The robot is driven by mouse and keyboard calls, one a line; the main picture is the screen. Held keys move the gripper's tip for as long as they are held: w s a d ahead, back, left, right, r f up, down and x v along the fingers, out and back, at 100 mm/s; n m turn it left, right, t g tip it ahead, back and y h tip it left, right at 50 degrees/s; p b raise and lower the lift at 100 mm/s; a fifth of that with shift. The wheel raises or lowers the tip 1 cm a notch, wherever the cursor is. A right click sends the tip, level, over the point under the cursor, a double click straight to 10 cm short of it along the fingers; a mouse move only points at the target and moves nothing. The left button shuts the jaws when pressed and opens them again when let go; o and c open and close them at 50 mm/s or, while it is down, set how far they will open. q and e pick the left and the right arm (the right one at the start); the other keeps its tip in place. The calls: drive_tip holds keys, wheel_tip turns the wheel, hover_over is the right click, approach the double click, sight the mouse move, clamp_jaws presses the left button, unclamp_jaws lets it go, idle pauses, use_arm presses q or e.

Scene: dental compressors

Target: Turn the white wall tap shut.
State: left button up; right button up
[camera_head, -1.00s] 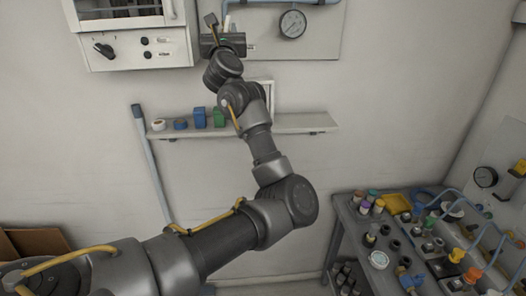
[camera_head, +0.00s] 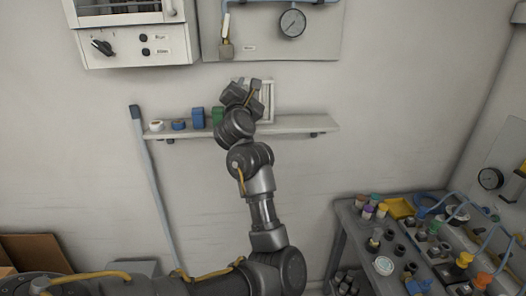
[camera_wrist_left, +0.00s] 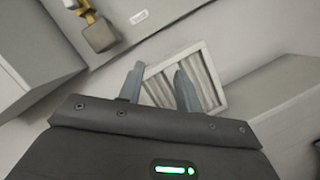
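The tap (camera_head: 226,30) is on the grey wall panel, left of the round gauge. A slim white part stands upright there, above a brass-coloured block. In the left wrist view the brass block (camera_wrist_left: 98,35) is at the upper left, with the white part cut off by the frame. My left gripper (camera_head: 248,88) is below the panel, in front of the shelf, apart from the tap. In the left wrist view its two fingers (camera_wrist_left: 158,75) stand apart with nothing held between them. My right gripper is out of view.
A white louvred frame (camera_wrist_left: 204,72) stands behind the fingers on the shelf (camera_head: 290,125), beside several small containers. A white cabinet (camera_head: 140,52) with a black knob hangs left of the panel. A crowded bench (camera_head: 345,225) stands at the lower right.

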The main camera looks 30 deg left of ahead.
use_arm(q)
drive_tip(key=d+f+m+g+h, duration=0.1)
drive_tip(key=d+f+m+h, duration=0.1)
drive_tip(key=f+m, duration=0.3)
drive_tip(key=w+d+f+m+g+h, duration=0.1)
drive_tip(key=f+m, duration=0.4)
drive_tip(key=f, duration=0.8)
drive_tip(key=shift+d+f+m+h+b, duration=0.4)
drive_tip(key=shift+d+h, duration=0.3)
drive_tip(key=shift+d, duration=0.15)
